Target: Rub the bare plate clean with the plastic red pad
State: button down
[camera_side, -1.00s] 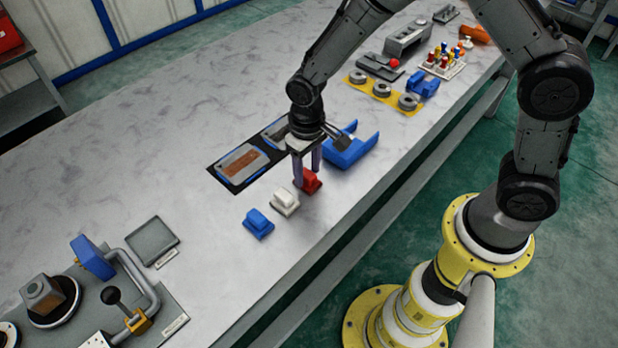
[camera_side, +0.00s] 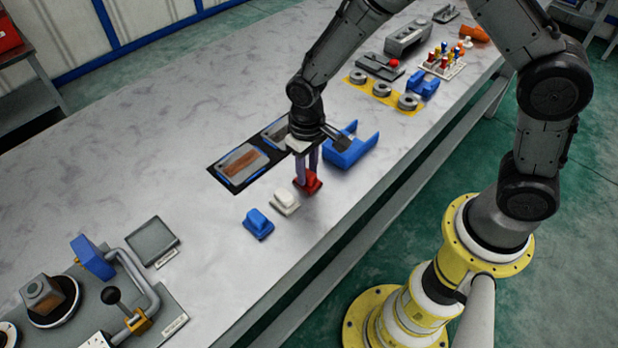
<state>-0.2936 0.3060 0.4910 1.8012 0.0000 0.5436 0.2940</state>
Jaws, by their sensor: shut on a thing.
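My gripper (camera_side: 307,180) points down with its fingers shut on the red pad (camera_side: 312,187), which appears to be at the tabletop. The fingers hide part of the pad. Behind and to the left, a grey plate (camera_side: 231,159) with a rust-brown patch lies on a black mat (camera_side: 226,181); blue shows along its edges. A second plate (camera_side: 272,131) lies farther back on the same mat, partly hidden by my arm, so its face is hard to judge.
A white pad (camera_side: 285,200) and a blue pad (camera_side: 258,223) stand in a row left of the red one. A blue open-sided holder (camera_side: 352,150) stands close on the right. The tabletop left of the mat is clear; the table's front edge is near.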

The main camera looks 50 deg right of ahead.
aim_at(308, 173)
jog(key=shift+r, duration=2.5)
